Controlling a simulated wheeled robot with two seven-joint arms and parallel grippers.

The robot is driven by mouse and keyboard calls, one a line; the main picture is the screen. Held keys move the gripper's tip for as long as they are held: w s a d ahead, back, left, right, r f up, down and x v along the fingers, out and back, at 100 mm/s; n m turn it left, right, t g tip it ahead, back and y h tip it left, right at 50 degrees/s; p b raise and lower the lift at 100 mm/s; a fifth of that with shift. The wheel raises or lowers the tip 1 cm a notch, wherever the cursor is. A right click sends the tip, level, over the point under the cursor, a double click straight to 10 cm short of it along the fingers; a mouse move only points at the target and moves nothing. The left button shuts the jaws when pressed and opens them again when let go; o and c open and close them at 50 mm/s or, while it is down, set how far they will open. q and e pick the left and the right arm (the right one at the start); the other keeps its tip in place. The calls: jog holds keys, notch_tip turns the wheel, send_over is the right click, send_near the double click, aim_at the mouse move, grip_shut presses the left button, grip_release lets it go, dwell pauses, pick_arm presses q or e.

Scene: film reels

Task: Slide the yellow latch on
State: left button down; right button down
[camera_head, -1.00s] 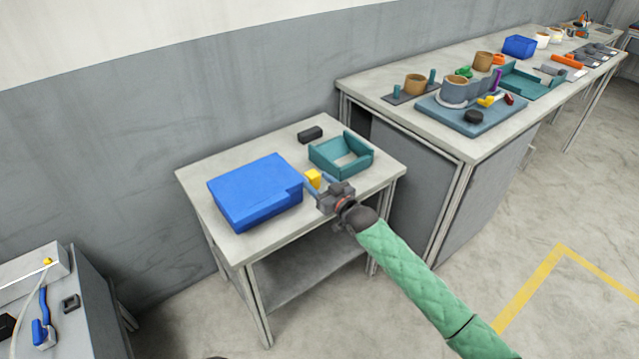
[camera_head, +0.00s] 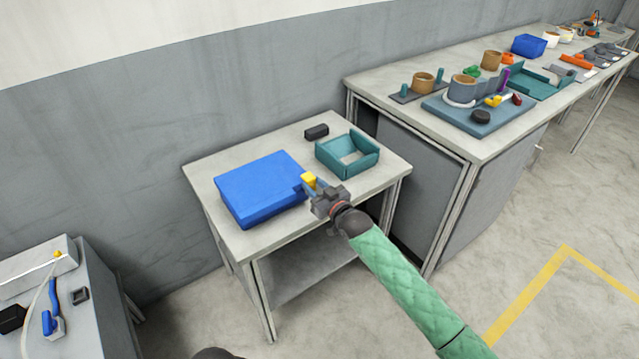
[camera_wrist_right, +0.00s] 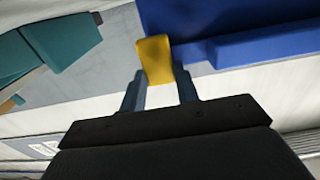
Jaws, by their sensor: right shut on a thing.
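The yellow latch (camera_head: 309,179) is a small block at the right side of the blue box (camera_head: 262,187) on the small table. In the right wrist view the yellow latch (camera_wrist_right: 155,60) stands between the fingertips, beside the blue box's wall (camera_wrist_right: 260,42). My right gripper (camera_head: 314,188) is shut on the latch; in the wrist view the gripper (camera_wrist_right: 158,82) has a finger on each side of it. My left gripper is not in view.
A teal open tray (camera_head: 347,155) and a black block (camera_head: 316,132) sit behind the latch on the small table (camera_head: 240,238). A long bench (camera_head: 425,125) with cups and parts stands to the right. A grey cabinet (camera_head: 90,318) is at lower left.

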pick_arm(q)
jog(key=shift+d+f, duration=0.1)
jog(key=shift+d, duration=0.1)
pick_arm(e)
jog(key=c, duration=1)
grip_release()
jog(key=shift+s+d+f, duration=0.15)
jog(key=shift+s+d, duration=0.2)
jog(key=shift+s, duration=0.05)
pick_arm(q)
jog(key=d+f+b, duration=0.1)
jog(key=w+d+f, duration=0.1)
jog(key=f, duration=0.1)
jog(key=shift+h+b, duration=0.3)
jog(key=shift+b, duration=0.05)
pick_arm(e)
jog(key=v, duration=0.6)
jog(key=shift+s+d, duration=0.2)
jog(key=shift+s, duration=0.1)
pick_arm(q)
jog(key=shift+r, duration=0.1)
